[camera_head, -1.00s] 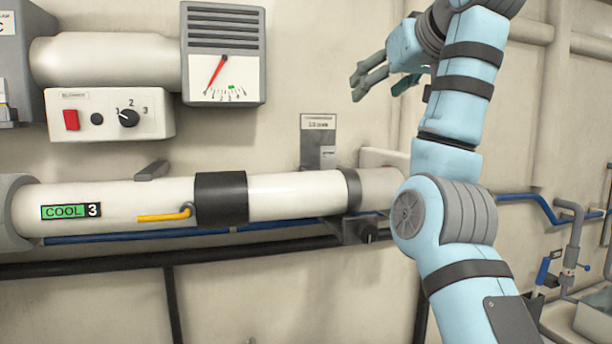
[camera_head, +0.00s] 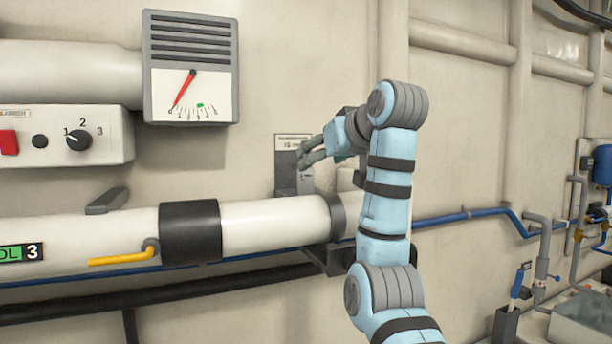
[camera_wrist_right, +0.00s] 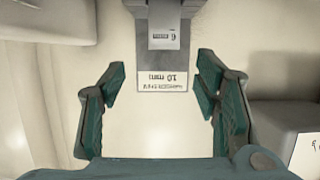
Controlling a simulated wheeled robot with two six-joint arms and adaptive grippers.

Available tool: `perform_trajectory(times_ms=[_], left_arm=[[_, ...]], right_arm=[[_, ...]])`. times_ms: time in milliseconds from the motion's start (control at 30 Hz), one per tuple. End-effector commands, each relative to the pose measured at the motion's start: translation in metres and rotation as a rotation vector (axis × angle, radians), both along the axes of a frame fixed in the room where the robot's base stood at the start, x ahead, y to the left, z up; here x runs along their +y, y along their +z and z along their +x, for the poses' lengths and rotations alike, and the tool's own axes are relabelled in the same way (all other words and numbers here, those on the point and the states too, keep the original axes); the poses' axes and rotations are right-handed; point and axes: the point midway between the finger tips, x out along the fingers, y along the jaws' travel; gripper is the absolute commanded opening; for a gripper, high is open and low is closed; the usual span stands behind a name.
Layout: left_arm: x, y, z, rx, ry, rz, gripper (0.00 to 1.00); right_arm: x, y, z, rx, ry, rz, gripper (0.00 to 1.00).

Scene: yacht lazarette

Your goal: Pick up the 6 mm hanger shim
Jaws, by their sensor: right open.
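My right gripper (camera_head: 306,152) is open and empty, in front of the upper part of a grey wall holder (camera_head: 284,181). A small light grey block, seemingly the hanger shim (camera_head: 306,183), sits in this holder, partly hidden by my fingers. In the right wrist view the picture is upside down: the shim (camera_wrist_right: 164,38) carries a small label that looks like a 6 and lies beyond the open fingertips (camera_wrist_right: 160,76), not between them. A white tag (camera_wrist_right: 164,81) on the holder reads 10 mm. My left gripper is out of view.
A white pipe (camera_head: 272,224) with a dark collar (camera_head: 190,231) and a yellow lever (camera_head: 122,258) runs below the holder. A gauge box (camera_head: 192,66) and a control box with a dial (camera_head: 79,140) are at left. Blue piping (camera_head: 470,215) runs to the right.

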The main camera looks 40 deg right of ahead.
Motion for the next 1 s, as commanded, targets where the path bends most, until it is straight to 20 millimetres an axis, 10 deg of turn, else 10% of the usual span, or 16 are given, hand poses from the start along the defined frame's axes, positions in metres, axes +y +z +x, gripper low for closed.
perform_trajectory(times_ms=[700, 1000], left_arm=[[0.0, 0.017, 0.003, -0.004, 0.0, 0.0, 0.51], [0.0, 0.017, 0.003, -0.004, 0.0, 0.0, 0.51]], right_arm=[[-0.02, -0.035, 0.075, 0.0, 0.002, 0.002, 0.57], [-0.02, -0.034, 0.075, 0.001, 0.002, 0.001, 0.12]])
